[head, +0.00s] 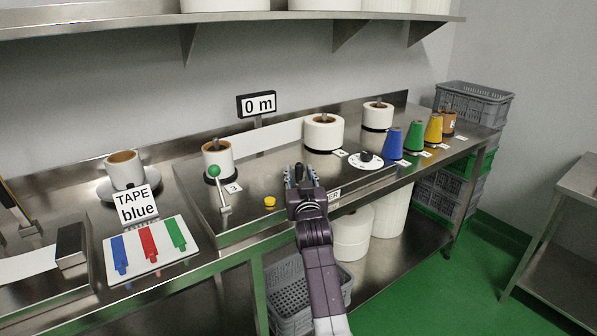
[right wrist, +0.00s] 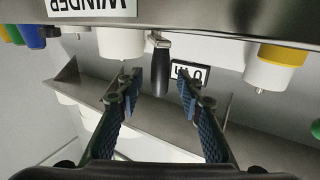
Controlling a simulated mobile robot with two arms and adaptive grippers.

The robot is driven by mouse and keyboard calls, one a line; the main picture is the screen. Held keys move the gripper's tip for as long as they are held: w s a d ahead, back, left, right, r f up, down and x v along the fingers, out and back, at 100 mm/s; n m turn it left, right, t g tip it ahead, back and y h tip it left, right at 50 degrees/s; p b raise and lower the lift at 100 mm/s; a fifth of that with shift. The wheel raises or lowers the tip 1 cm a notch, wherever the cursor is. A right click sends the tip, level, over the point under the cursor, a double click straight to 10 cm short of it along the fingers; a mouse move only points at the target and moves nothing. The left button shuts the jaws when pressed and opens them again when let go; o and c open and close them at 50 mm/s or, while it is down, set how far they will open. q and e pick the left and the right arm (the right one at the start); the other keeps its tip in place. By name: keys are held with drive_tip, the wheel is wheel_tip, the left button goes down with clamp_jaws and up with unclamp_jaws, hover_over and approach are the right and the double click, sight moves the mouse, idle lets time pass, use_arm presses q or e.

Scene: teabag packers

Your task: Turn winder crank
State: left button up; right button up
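In the right wrist view, which looks upside down, a dark upright handle on a small metal arm, apparently the winder crank (right wrist: 160,67), stands beyond and between my right fingertips. My right gripper (right wrist: 158,83) is open and empty, with a finger on each side of the handle's line; contact does not show. My left gripper is not visible.
A green-knobbed lever (head: 214,172) and yellow button (head: 270,202) are left of my right gripper. A white roll (head: 323,134) stands behind; a dial (head: 366,159) and coloured cones (head: 393,146) are to the right. A display (head: 257,104) reads "0 m".

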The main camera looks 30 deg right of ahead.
drive_tip(key=v, duration=0.5)
drive_tip(key=shift+s+a, duration=0.15)
drive_tip(key=shift+s, duration=0.15)
